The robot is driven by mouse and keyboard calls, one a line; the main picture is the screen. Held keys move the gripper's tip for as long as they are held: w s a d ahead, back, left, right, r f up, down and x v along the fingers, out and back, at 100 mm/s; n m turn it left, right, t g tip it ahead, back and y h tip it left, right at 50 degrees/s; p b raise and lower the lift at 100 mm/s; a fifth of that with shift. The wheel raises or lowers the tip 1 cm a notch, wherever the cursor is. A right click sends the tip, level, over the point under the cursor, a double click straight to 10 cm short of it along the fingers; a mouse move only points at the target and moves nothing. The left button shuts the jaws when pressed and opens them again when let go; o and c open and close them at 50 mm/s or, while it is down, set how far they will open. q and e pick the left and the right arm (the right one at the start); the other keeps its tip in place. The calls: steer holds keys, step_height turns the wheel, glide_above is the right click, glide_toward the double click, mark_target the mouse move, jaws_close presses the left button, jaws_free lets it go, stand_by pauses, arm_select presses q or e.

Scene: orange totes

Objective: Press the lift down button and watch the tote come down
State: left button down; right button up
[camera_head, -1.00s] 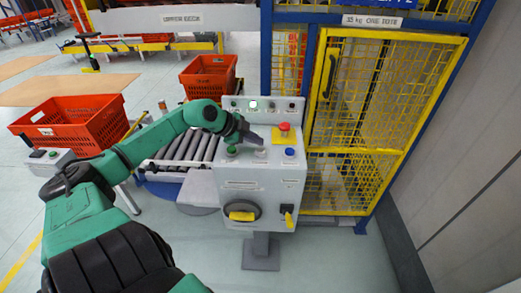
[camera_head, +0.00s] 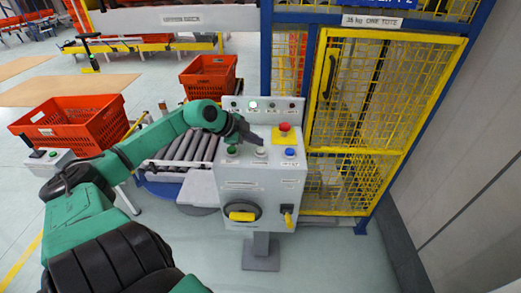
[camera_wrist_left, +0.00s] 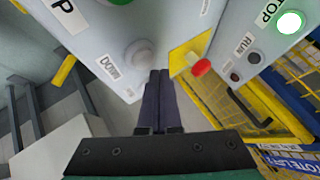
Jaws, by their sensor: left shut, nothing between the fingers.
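The grey control box (camera_head: 245,190) stands on a post in front of the cage. Its white button, labelled DOWN, shows in the head view (camera_head: 261,152) and in the wrist view (camera_wrist_left: 138,53). A green button (camera_head: 231,150) is left of it and a blue button (camera_head: 290,152) right. My left gripper (camera_head: 259,139) is shut and empty over the panel's top. In the wrist view its fingertips (camera_wrist_left: 159,73) are beside the white button; contact cannot be told. A green lamp labelled TOP (camera_wrist_left: 290,22) is lit. I cannot make out a tote in the lift.
A red emergency stop on a yellow plate (camera_head: 284,128) is close right of the fingers. The yellow mesh cage door (camera_head: 370,110) is behind. Orange totes are at left (camera_head: 75,125) and behind the roller conveyor (camera_head: 208,72). Floor is free right of the post.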

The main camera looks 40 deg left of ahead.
stand_by(0.5)
arm_select(q)
steer(key=shift+f, duration=0.35)
